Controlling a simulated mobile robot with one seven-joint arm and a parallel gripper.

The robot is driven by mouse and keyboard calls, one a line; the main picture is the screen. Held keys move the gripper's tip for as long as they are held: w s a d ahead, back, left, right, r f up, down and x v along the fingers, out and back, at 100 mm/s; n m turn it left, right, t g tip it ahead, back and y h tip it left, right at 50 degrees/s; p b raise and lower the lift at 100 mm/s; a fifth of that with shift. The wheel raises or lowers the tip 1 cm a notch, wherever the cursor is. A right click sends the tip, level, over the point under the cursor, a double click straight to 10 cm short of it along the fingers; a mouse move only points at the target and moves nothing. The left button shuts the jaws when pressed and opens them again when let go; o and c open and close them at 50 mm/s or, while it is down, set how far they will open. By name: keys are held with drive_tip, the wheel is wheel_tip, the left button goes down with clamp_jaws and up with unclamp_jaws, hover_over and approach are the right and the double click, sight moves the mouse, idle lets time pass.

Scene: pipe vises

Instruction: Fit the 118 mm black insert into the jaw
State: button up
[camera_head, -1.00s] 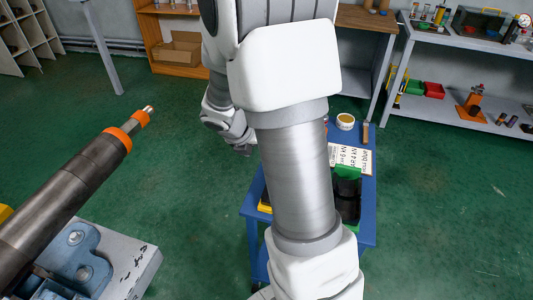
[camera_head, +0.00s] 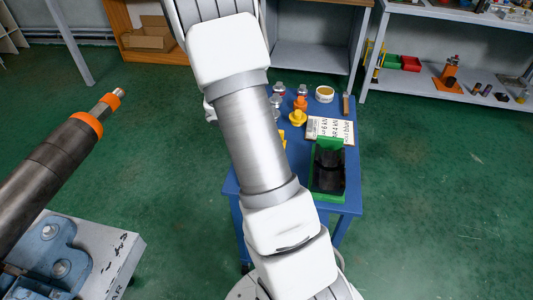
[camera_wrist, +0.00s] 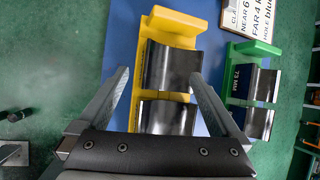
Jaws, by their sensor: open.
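In the wrist view a yellow holder (camera_wrist: 176,24) carries two black curved inserts (camera_wrist: 172,68), one behind the other. No size mark is readable on them. A green holder (camera_wrist: 257,48) to the right carries smaller black inserts (camera_wrist: 253,83) with a "73 MM" style marking; it also shows in the head view (camera_head: 330,195). My gripper (camera_wrist: 158,73) is open, its fingers on either side of the yellow holder, with nothing held. In the head view my arm hides the gripper and most of the yellow holder. A blue vise casting (camera_head: 45,248) stands at lower left; its jaw seat is not clear.
The blue cart (camera_head: 345,205) also bears a printed card (camera_head: 332,130), a round tub (camera_head: 324,94) and small coloured parts. Shelves stand behind. Green floor is clear around the cart.

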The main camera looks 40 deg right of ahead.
drive_tip(key=b+x, duration=0.1)
drive_tip(key=x, duration=0.3)
drive_tip(key=shift+a+f, duration=0.15)
drive_tip(key=shift+f, duration=0.1)
drive_tip(key=c, duration=1.5)
clamp_jaws()
drive_tip(key=shift+s, duration=0.1)
